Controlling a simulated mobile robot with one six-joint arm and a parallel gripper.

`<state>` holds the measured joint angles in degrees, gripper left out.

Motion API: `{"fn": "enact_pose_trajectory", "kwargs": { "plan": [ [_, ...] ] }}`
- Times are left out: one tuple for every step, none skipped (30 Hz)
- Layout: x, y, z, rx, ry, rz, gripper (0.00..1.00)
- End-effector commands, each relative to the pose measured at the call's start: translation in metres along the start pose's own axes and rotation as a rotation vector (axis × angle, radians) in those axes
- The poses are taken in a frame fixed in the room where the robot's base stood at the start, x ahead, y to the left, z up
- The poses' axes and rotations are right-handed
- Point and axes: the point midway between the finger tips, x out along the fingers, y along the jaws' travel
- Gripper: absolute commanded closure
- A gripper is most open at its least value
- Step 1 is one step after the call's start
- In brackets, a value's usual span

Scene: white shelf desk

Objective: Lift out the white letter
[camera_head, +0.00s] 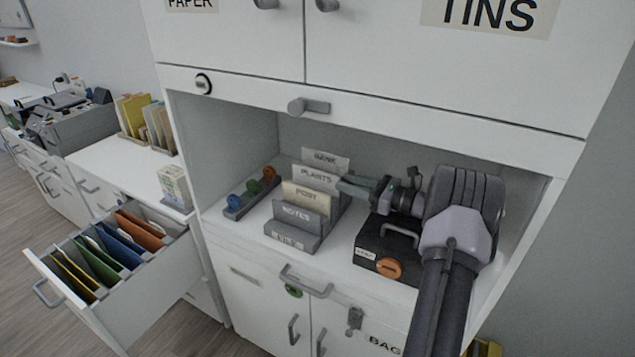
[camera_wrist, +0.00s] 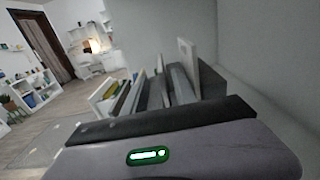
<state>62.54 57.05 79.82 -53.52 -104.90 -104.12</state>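A grey letter rack (camera_head: 294,243) stands on the open shelf, with upright labelled dividers reading BANK, PLANTS, POST and NOTES; the front label is hard to read. My gripper (camera_head: 347,188) reaches in from the right, with its tips close beside the rack near the PLANTS and POST dividers. I cannot tell whether it touches them or how far apart the fingers are. In the wrist view, pale upright sheets (camera_wrist: 187,62) stand in the rack beyond my gripper's dark edge. I cannot tell which of them, if any, is the white letter.
A black box (camera_head: 378,250) with a handle and orange knob stands below my arm. A holder with coloured round pieces (camera_head: 252,192) is left of the rack. The shelf's top and side walls enclose the space. An open drawer of coloured folders (camera_head: 115,245) juts out at left.

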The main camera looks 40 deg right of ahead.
Motion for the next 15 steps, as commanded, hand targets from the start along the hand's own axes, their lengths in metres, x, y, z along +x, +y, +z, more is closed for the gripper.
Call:
{"fn": "enact_pose_trajectory", "kwargs": {
  "plan": [
    [0.011,0.001,0.000,0.000,-0.001,0.002,0.67],
    [0.016,0.000,0.000,0.001,-0.001,0.000,0.67],
    [0.022,0.000,0.000,0.001,-0.001,0.001,0.67],
    [0.025,0.000,0.000,0.001,-0.001,0.000,0.67],
    [0.027,0.000,0.000,0.002,0.000,-0.001,0.67],
    [0.031,-0.001,0.000,0.002,0.000,-0.002,0.67],
    [0.034,-0.001,0.000,0.002,0.000,-0.001,0.67],
    [0.038,0.000,0.000,0.002,0.000,0.000,0.67],
    [0.044,-0.001,0.000,0.002,-0.001,0.000,0.67],
    [0.050,-0.001,-0.001,0.002,0.000,-0.001,0.67],
    [0.056,-0.001,-0.001,0.002,-0.001,0.000,0.67],
    [0.065,-0.002,-0.001,0.003,-0.001,0.000,0.67],
    [0.071,-0.002,-0.001,0.003,-0.001,-0.001,0.67],
    [0.076,-0.002,-0.001,0.003,-0.001,-0.001,0.67],
    [0.080,-0.002,-0.001,0.003,-0.001,-0.002,0.67]
  ]
}}
